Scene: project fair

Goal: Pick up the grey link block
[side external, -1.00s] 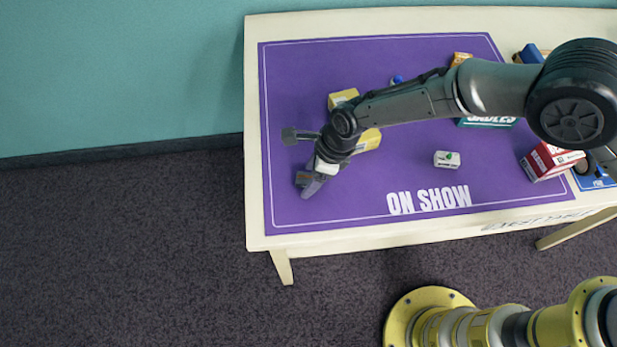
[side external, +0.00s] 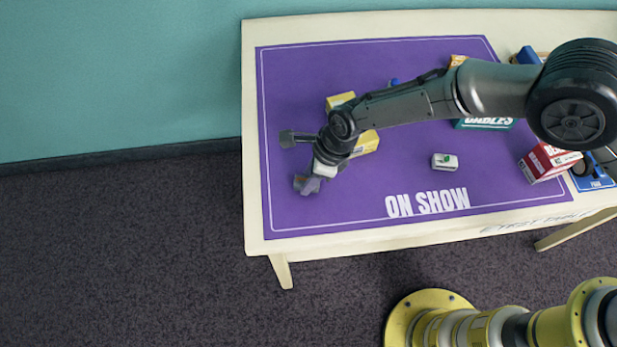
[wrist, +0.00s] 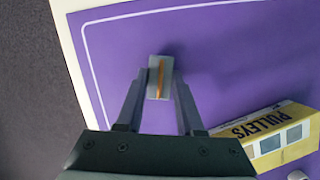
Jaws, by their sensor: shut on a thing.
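The grey link block (wrist: 160,77) has an orange stripe along its top in the wrist view. It sits between the fingertips of my gripper (wrist: 159,92), with a finger against each side. In the side view the block (side external: 298,182) shows at the left part of the purple mat, partly hidden by my gripper (side external: 310,184). My gripper is shut on it. I cannot tell whether the block touches the mat or is slightly above it.
A yellow PULLEYS box (wrist: 268,130) lies to the right of my gripper. A small white block with a green mark (side external: 445,161), a red box (side external: 545,162) and a teal box (side external: 485,123) stand farther right. The purple mat (side external: 290,100) is clear around the left corner.

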